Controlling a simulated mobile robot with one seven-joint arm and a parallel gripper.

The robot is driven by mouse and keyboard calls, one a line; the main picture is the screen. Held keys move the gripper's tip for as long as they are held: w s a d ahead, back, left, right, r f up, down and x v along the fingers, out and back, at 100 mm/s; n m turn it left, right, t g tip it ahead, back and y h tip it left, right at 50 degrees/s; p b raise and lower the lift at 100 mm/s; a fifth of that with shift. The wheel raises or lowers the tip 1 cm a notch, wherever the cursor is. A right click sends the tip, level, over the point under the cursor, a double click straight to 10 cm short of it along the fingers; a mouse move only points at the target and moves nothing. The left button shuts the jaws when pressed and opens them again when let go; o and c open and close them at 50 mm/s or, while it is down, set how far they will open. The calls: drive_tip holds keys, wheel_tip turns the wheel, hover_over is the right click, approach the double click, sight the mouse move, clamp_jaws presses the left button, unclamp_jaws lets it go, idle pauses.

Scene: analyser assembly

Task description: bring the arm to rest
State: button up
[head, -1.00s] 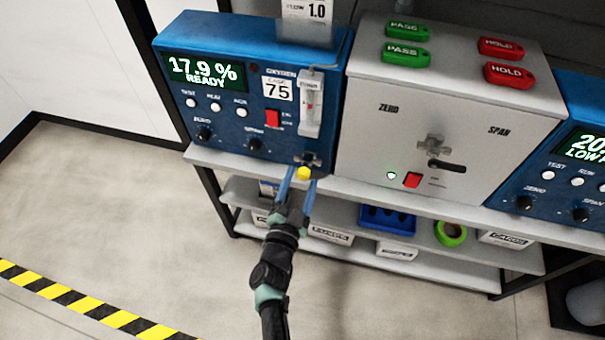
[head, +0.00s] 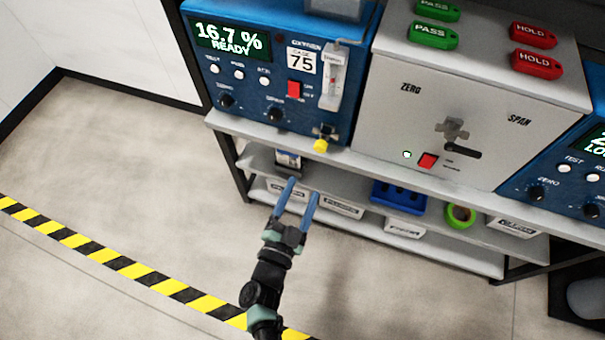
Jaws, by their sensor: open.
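My gripper (head: 301,192) is open, its two blue fingers apart with nothing between them. It is in front of the shelf unit, below the top shelf edge in the picture, clear of the blue analyser. My arm reaches up from the bottom of the picture. The blue analyser (head: 254,85) at the upper left reads 16.7 % READY. A yellow-tipped fitting (head: 321,145) sits at its lower front, up and to the right of my fingertips, apart from them.
A grey box (head: 470,100) marked ZERO and SPAN holds green PASS tags (head: 433,36) and red HOLD tags (head: 537,63) on top. Lower shelves hold white bins (head: 340,207), a blue tray (head: 399,196) and a green roll (head: 460,214). Open floor (head: 140,180) with striped tape lies left.

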drive_tip(key=w+a+r+n+t+y, duration=0.1)
drive_tip(key=w+a+r+t+y, duration=0.3)
drive_tip(key=r, duration=0.6)
drive_tip(key=w+a+r+n+h, duration=0.1)
drive_tip(key=w+r, duration=0.4)
drive_tip(key=r, duration=0.4)
wheel_tip(320, 180, up, 26)
drive_tip(key=a+n+t+y, duration=0.1)
drive_tip(key=n+t+y, duration=0.2)
drive_tip(key=n+y, duration=0.3)
drive_tip(key=s+d+r+t+h, duration=0.1)
drive_tip(key=s+d+r, duration=0.2)
drive_tip(key=s+r, duration=0.2)
drive_tip(key=s+d+r+n+t+h+p, duration=0.1)
drive_tip(key=s+r, duration=0.4)
drive_tip(key=r, duration=0.6)
drive_tip(key=s+d+r+t+h, duration=0.1)
drive_tip(key=s+d+r+h, duration=0.1)
drive_tip(key=s+d+r, duration=0.3)
wheel_tip(320, 180, up, 3)
drive_tip(key=shift+r+n, duration=0.15)
drive_tip(key=shift+n, duration=0.25)
